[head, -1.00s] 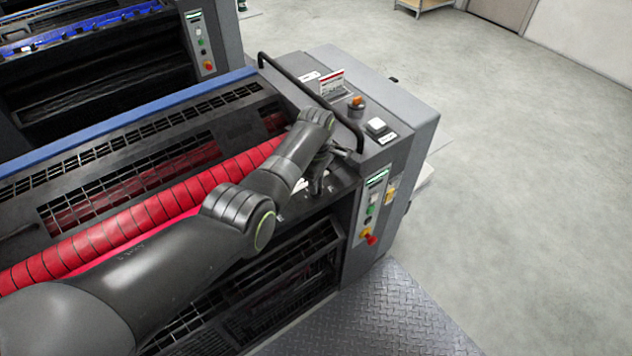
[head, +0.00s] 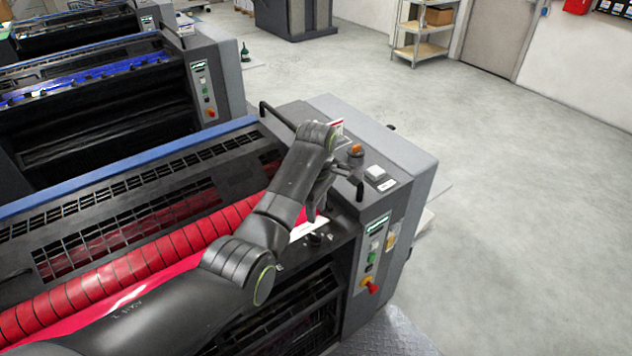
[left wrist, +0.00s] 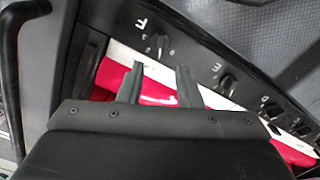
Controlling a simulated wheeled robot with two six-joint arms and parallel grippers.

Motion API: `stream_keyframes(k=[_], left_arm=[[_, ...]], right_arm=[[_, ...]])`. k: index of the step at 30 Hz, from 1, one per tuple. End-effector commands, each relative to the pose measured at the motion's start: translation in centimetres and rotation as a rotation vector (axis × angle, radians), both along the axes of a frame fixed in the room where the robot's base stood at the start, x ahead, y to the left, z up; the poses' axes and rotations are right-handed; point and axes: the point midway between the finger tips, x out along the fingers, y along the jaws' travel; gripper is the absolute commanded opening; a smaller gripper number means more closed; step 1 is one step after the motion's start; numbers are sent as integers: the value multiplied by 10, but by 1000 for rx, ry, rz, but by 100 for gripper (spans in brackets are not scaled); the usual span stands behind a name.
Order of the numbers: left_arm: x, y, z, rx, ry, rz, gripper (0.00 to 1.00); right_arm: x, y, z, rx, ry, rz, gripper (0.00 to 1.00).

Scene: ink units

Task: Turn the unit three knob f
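A row of dark knobs sits on the black panel at the end of the red roller unit. In the left wrist view one knob (left wrist: 157,45) lies just past the fingertips, with a white letter that looks like F beside it. In the head view my left gripper (head: 312,212) hangs above the panel, near a dark knob (head: 315,239). My right gripper is not in view.
A black handrail (head: 290,120) stands beside my left arm. The end housing carries an orange button (head: 356,150) and a side control panel (head: 371,250) with a red-yellow switch. The red roller (head: 130,255) runs left. Open floor lies to the right.

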Motion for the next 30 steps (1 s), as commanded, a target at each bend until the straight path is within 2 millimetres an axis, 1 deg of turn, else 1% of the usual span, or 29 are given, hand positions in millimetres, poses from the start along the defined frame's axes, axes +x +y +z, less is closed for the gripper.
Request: stream_keyframes(k=[1,3,6,8,9,12,18,30], left_arm=[[1,0,10,-1,-5,0,32],[1,0,27,0,-7,0,32],[1,0,49,1,-5,1,32],[1,1,60,1,-5,1,32],[0,0,73,1,-2,1,32],[0,0,82,1,0,1,32],[0,0,88,1,2,1,32],[0,0,88,0,1,1,32]], right_arm=[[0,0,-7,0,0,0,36],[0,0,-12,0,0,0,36],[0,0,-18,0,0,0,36],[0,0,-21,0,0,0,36],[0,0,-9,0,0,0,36],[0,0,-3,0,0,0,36],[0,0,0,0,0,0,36],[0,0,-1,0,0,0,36]])
